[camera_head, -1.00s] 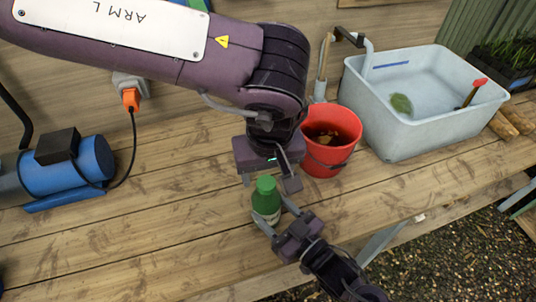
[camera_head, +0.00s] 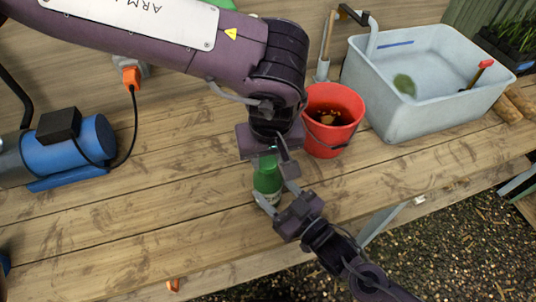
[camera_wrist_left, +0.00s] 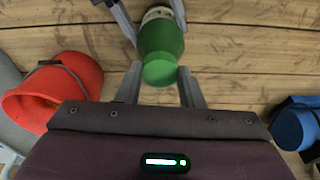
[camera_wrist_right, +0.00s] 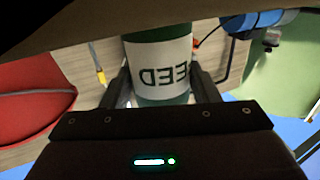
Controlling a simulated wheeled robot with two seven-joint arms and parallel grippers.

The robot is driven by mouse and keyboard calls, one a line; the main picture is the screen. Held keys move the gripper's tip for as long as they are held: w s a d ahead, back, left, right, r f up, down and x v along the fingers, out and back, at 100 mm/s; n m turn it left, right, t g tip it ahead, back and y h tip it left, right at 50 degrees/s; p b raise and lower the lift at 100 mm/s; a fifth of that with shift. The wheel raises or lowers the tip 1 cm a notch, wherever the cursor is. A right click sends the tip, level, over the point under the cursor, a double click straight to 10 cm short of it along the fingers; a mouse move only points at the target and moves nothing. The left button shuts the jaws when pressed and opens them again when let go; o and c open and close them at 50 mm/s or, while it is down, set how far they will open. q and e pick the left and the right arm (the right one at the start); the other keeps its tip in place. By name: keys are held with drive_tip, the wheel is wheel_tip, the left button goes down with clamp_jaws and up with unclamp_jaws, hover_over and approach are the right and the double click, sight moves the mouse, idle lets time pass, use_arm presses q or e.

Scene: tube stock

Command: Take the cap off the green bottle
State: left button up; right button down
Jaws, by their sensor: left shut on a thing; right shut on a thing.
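The green bottle (camera_head: 267,180) stands upright on the wooden bench, with a pale label that shows in the right wrist view (camera_wrist_right: 160,65). Its green cap (camera_wrist_left: 159,71) sits on top, between the fingers of my left gripper (camera_wrist_left: 160,88), which is shut on it from above. In the head view the left gripper (camera_head: 272,158) mostly hides the cap. My right gripper (camera_head: 276,192) is shut on the bottle's body from the front, with one finger on each side of the label. Lettering on the label appears upside down in the right wrist view.
A red bucket (camera_head: 330,140) stands close to the right of the left gripper. A pale blue basin (camera_head: 420,118) is at the back right. A blue cylindrical machine (camera_head: 75,165) lies at left with an orange-plugged cable. The bench's front left is mostly clear.

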use_arm(q)
drive_tip(key=n, duration=0.2)
drive_tip(key=shift+n, duration=0.3)
drive_tip(key=n, duration=0.4)
drive_tip(key=shift+d+n+g+y, duration=0.15)
drive_tip(key=shift+n+g+y, duration=0.25)
drive_tip(key=n, duration=0.6)
drive_tip(key=shift+w+g+y, duration=0.15)
drive_tip(key=shift+g+y, duration=0.15)
drive_tip(key=shift+g, duration=0.1)
drive_tip(key=o, duration=1.1)
drive_tip(key=shift+r, duration=0.1)
